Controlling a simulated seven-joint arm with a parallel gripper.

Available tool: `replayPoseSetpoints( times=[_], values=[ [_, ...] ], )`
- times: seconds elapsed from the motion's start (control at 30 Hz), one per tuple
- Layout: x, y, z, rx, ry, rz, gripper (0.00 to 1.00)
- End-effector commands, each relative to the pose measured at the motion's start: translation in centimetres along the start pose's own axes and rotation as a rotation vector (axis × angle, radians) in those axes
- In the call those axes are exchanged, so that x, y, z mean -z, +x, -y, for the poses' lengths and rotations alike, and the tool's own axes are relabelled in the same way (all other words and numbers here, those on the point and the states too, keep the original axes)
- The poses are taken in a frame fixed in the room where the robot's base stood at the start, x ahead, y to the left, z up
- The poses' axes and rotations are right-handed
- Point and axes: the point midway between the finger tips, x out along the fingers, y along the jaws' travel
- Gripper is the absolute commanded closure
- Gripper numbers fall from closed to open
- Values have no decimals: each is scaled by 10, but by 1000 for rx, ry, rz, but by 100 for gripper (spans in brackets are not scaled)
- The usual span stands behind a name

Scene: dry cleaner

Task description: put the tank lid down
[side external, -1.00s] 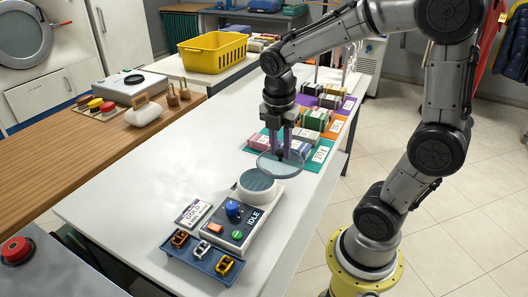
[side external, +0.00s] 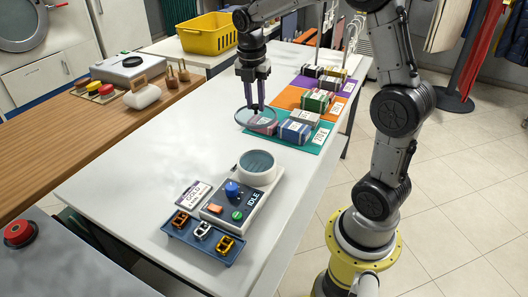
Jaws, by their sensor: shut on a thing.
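My gripper (side external: 256,106) is shut on the tank lid (side external: 246,119), a round, translucent grey-blue disc with a rim. The lid hangs beneath the fingers, over or just above the white table near the left edge of the teal mat. I cannot tell whether it touches the surface. The tank (side external: 257,167), a round off-white tub with blue-grey contents, stands uncovered at the back of the grey control unit, nearer the camera than the lid. The control unit (side external: 213,211) has a blue knob, an orange and a green button, and the word IDLE.
A blue tray (side external: 183,235) with several small coloured clips and a GOLD card (side external: 193,194) lie near the unit. Teal (side external: 317,147), orange and purple mats with folded bundles fill the table's far right. The white table (side external: 150,165) is clear left of the lid.

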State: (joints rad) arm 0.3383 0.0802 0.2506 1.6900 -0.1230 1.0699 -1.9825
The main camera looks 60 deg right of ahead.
Motion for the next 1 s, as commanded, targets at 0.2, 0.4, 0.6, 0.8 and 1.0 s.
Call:
replayPoseSetpoints(
  times=[0.2, 0.4, 0.6, 0.8, 1.0],
  values=[
    [-56, 62, -24, 13, 59, -3, 100],
    [-74, 100, -16, 15, 114, -1, 100],
    [-76, 128, -10, 19, 129, -2, 100],
    [-71, 160, -10, 18, 128, -1, 100],
    [-70, 174, -10, 17, 129, -1, 100]
  ],
)
